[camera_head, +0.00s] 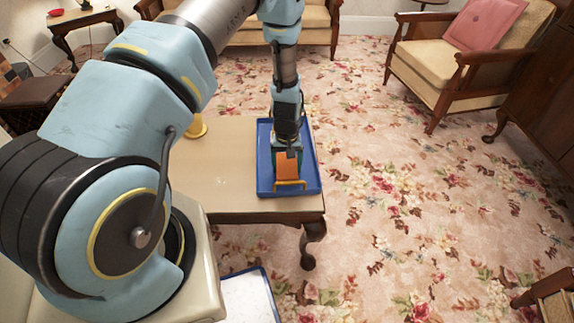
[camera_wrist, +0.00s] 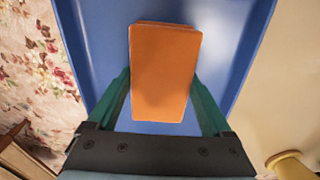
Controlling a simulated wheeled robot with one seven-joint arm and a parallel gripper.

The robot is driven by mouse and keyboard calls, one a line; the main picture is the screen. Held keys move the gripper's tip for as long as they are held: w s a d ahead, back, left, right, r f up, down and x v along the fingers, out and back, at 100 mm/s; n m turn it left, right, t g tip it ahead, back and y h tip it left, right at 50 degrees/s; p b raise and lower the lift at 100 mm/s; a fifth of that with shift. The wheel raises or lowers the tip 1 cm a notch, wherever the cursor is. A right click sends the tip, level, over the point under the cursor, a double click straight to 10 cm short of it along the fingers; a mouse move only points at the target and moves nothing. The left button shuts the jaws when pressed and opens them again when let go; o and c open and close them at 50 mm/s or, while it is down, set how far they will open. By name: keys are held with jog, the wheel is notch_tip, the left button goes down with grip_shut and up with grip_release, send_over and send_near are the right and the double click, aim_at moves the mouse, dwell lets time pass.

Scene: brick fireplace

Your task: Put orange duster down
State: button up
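The orange duster (camera_wrist: 165,70) is a block-shaped orange piece between the two green fingers of my gripper (camera_wrist: 162,78) in the wrist view. The fingers press against its left and right sides. In the head view the duster (camera_head: 287,168) shows below my gripper (camera_head: 287,157), which points down over the blue tray (camera_head: 264,160). The tray also fills the background of the wrist view (camera_wrist: 235,45). The duster is within the tray's outline. I cannot tell whether it touches the tray's floor.
The tray lies on the right end of a wooden table (camera_head: 215,165). A yellow object (camera_head: 196,127) stands on the table left of the tray. A cushioned armchair (camera_head: 450,65) is at the upper right. Flowered carpet (camera_head: 400,190) is open right of the table.

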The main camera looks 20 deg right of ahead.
aim_at(287, 164)
jog(key=shift+o, duration=0.9)
notch_tip(287, 164, up, 12)
jog(key=w+a+r+n, duration=0.1)
jog(key=w+a+r, duration=0.1)
jog(key=a+r, duration=1.05)
jog(key=s+a+r, duration=0.4)
jog(key=a, duration=0.4)
jog(key=s+a+r+n+t, duration=0.1)
jog(key=s+a+r, duration=0.4)
jog(key=a, duration=0.2)
jog(key=shift+a+r+t+b, duration=0.2)
jog(key=shift+a+t+b, duration=0.1)
jog(key=shift+a+b, duration=0.1)
